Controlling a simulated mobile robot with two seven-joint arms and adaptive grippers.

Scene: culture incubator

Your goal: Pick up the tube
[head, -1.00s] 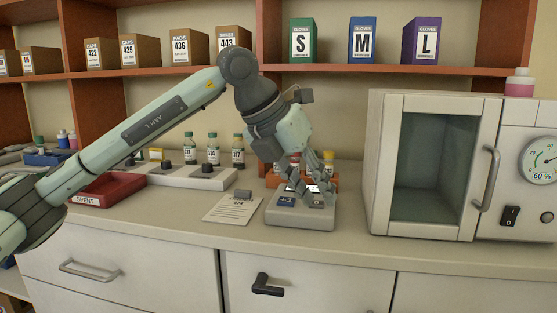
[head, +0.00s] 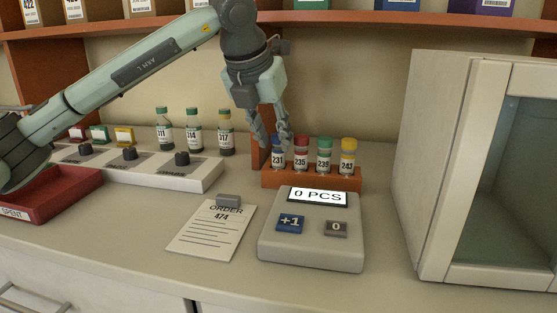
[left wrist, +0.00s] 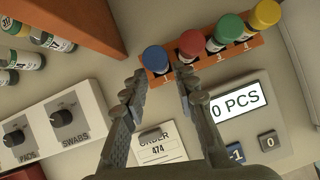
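An orange rack (head: 312,180) at the back of the counter holds tubes upright: blue-capped 231 (head: 278,158), red-capped 235 (head: 301,158), green-capped 239 (head: 324,158) and yellow-capped 243 (head: 347,158). My left gripper (head: 270,138) is open and empty, pointing down at the rack's left end by the blue-capped tube. In the left wrist view its fingertips (left wrist: 160,76) are spread, with the blue cap (left wrist: 156,58) just beyond the gap between them and the red cap (left wrist: 190,44) beyond the right finger. I cannot tell whether a finger touches a tube. My right gripper is not in view.
A counter device (head: 310,243) reading 0 PCS stands in front of the rack. An order sheet 474 (head: 212,232) lies left of it. Several bottles (head: 194,130), a white dispenser strip (head: 205,178) and a red SPENT tray (head: 60,195) are left. A glass-door incubator (head: 445,150) stands right.

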